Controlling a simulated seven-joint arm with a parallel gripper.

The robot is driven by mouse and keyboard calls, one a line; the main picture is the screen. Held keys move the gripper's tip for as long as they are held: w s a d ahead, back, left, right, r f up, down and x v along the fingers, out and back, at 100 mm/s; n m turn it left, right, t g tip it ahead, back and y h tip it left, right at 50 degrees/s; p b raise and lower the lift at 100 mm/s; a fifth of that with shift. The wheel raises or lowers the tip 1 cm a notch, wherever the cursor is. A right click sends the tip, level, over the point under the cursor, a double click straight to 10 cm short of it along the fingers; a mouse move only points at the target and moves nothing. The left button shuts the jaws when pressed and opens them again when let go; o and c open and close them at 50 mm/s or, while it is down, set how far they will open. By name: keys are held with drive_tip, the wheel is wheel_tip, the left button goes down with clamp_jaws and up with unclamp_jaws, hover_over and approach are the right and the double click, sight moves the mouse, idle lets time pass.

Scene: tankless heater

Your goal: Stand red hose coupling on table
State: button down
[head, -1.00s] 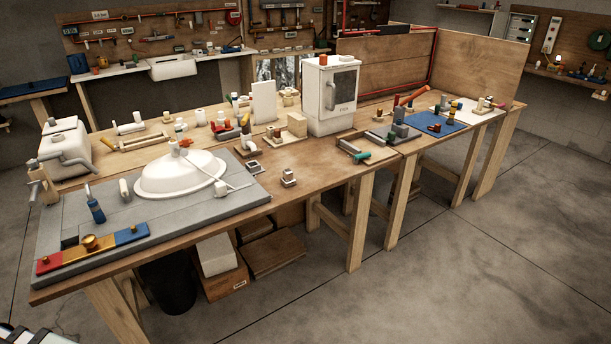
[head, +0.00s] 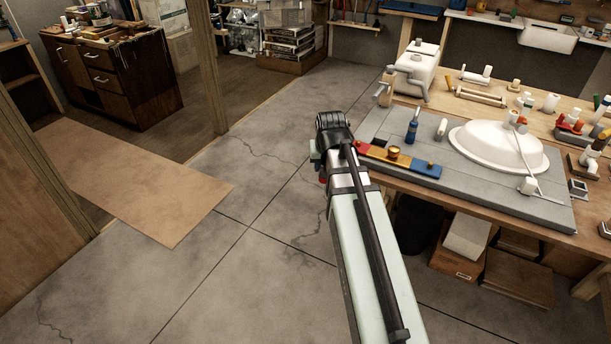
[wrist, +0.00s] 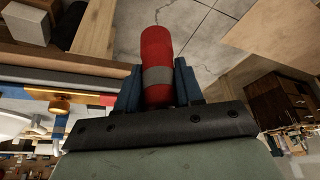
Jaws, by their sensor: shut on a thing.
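The red hose coupling (wrist: 157,48) is a red cylinder with a grey band, between the two dark blue fingers of my gripper (wrist: 158,88) in the wrist view. The fingers are shut on its banded end; the red end sticks out beyond them. In the head view my gripper (head: 320,160) is off the left end of the wooden table (head: 588,226), over the floor. Only a small bit of red shows there; my arm hides most of the coupling.
A white tank (head: 415,65) stands behind. The table's right part is crowded. Open floor (head: 220,265) lies left.

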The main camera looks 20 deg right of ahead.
drive_tip(key=d+r+m+h, duration=0.1)
drive_tip(key=d+r+m, duration=0.1)
drive_tip(key=d, duration=0.6)
drive_tip(key=d+r+m, duration=0.2)
drive_tip(key=d, duration=0.5)
drive_tip(key=s+d+r+m+g+h, duration=0.1)
drive_tip(key=s+d+r+m, duration=0.2)
drive_tip(key=s+d, duration=0.65)
drive_tip(key=s+d+r+m+g+h, duration=0.1)
drive_tip(key=s+d+r+m, duration=0.25)
drive_tip(key=d, duration=1.15)
drive_tip(key=s+d+r+m+g, duration=0.1)
drive_tip(key=s+d+r+m, duration=0.15)
drive_tip(key=s+d, duration=0.75)
drive_tip(key=s+d+f+m+g, duration=0.1)
drive_tip(key=s+d+f+m, duration=0.1)
drive_tip(key=s+d, duration=0.8)
drive_tip(key=s+d+f+m+g, duration=0.1)
drive_tip(key=s+d+f, duration=0.4)
drive_tip(key=s+d, duration=0.6)
drive_tip(key=s+d+f+m+g, duration=0.1)
drive_tip(key=s+d+f+m, duration=0.2)
drive_tip(key=s+d, duration=0.7)
drive_tip(key=d+f, duration=0.1)
drive_tip(key=d, duration=0.7)
drive_tip(key=shift+s+f+m, duration=0.2)
drive_tip(key=shift+s+m, duration=0.1)
drive_tip(key=shift+f, duration=3)
drive_tip(key=shift+f, duration=0.5)
